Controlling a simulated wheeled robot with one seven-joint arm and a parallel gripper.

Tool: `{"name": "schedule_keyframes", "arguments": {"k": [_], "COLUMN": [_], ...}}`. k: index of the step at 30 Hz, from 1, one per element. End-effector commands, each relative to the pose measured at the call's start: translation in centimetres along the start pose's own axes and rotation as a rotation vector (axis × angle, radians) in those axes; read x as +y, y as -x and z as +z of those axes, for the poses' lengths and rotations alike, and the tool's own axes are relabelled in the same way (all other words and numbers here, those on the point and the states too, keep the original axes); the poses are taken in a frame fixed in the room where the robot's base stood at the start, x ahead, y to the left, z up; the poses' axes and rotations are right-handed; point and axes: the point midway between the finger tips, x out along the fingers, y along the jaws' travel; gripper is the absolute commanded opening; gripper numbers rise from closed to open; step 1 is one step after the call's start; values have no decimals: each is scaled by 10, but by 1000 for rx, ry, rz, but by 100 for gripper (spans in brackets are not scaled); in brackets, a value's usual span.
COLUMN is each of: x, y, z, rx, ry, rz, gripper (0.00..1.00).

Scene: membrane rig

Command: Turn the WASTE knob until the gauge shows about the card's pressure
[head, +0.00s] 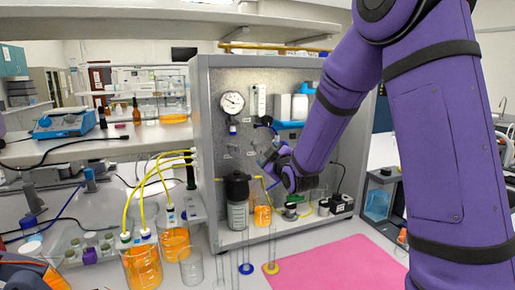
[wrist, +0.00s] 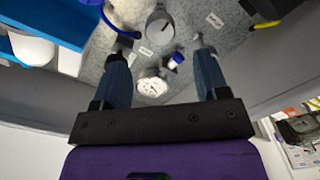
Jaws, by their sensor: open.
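In the head view, the round white-faced pressure gauge (head: 232,103) sits high on the rig's grey panel; its reading is too small to tell. My gripper (head: 272,163) is at the panel, below and right of the gauge. In the wrist view, my gripper (wrist: 160,48) is open, its two blue fingers spread. A grey knob (wrist: 160,27) with a dark pointer line lies between and just beyond the fingertips; I cannot tell whether they touch it. Small labels beside it, one at the right (wrist: 215,20), are unreadable, so I cannot confirm it is WASTE. I cannot make out the pressure card.
A dark-capped canister (head: 237,200) and a beaker of orange liquid (head: 262,214) stand at the panel's foot. Larger orange beakers (head: 142,266) with yellow tubes stand left. A shelf (head: 170,30) overhangs the left side.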

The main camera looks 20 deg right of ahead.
Motion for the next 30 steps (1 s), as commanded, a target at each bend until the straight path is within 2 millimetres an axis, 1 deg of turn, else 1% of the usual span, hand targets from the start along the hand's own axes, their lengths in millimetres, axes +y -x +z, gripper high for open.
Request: {"name": "schedule_keyframes", "arguments": {"k": [5,8,18,21,25,30], "x": [-2,-2,-1,-1,-1,0], "y": [-8,-20,-78,-92,-104,-110], "z": [2,2,1,1,0,0], "rx": [16,15,15,15,14,14], "ry": [13,13,11,11,11,11], "rz": [13,13,13,13,12,12], "gripper": [68,68,68,68,68,68]}}
